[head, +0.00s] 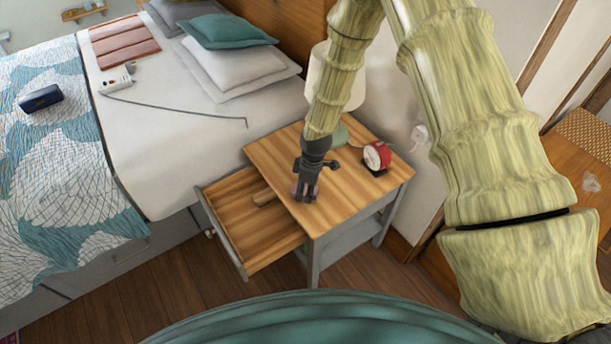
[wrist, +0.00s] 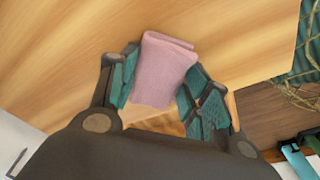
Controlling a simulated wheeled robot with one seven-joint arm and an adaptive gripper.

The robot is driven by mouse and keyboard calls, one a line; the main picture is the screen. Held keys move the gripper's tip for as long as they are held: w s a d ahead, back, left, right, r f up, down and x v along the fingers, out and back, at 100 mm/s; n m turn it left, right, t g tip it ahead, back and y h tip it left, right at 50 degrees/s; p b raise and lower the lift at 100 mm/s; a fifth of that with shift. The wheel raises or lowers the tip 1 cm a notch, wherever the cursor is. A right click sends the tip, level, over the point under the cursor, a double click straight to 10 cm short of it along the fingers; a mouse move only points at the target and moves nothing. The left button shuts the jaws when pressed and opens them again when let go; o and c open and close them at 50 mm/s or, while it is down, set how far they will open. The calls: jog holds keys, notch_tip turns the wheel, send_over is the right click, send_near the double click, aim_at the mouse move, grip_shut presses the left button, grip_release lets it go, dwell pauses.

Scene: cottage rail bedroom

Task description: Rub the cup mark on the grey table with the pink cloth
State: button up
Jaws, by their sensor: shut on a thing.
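The pink cloth (wrist: 163,70) is a folded pad between my gripper's teal fingers in the wrist view. In the head view only a little of the cloth (head: 314,190) shows beside the fingers. My gripper (head: 305,190) is shut on the cloth and points down at the front left part of the table top, close to the edge above the drawer. I cannot tell whether the cloth touches the wood. The grey table (head: 362,205) has a wooden top and grey legs. I cannot make out the cup mark in either view; my gripper or the cloth may hide it.
A red alarm clock (head: 377,156) stands at the table's right, and a lamp (head: 345,75) behind. The bed (head: 165,150) is close on the left. The table's front right is clear.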

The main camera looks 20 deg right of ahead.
jog(key=shift+w+d+r, duration=0.2)
jog(key=shift+d+r, duration=0.05)
jog(key=shift+d, duration=0.4)
jog(key=shift+w+d+f, duration=0.3)
jog(key=shift+d+f, duration=0.05)
jog(key=shift+d, duration=0.3)
jog(key=shift+w+d+r, duration=0.15)
jog(key=shift+d+r, duration=0.05)
jog(key=shift+d, duration=0.1)
jog(key=shift+d+f+b, duration=0.15)
jog(key=shift+d+b, duration=0.1)
jog(key=shift+b, duration=0.2)
jog(key=shift+a+r, duration=0.35)
jog(key=shift+a, duration=0.45)
jog(key=shift+s+a+f+p, duration=0.2)
jog(key=shift+s+a+p, duration=0.1)
jog(key=shift+s+a, duration=0.3)
jog(key=shift+a+r+p, duration=0.35)
jog(key=shift+a+r, duration=0.05)
jog(key=shift+r, duration=0.05)
jog(key=shift+a+r+p, duration=0.1)
jog(key=shift+r+p, duration=2.25)
jog(key=shift+r, duration=1.15)
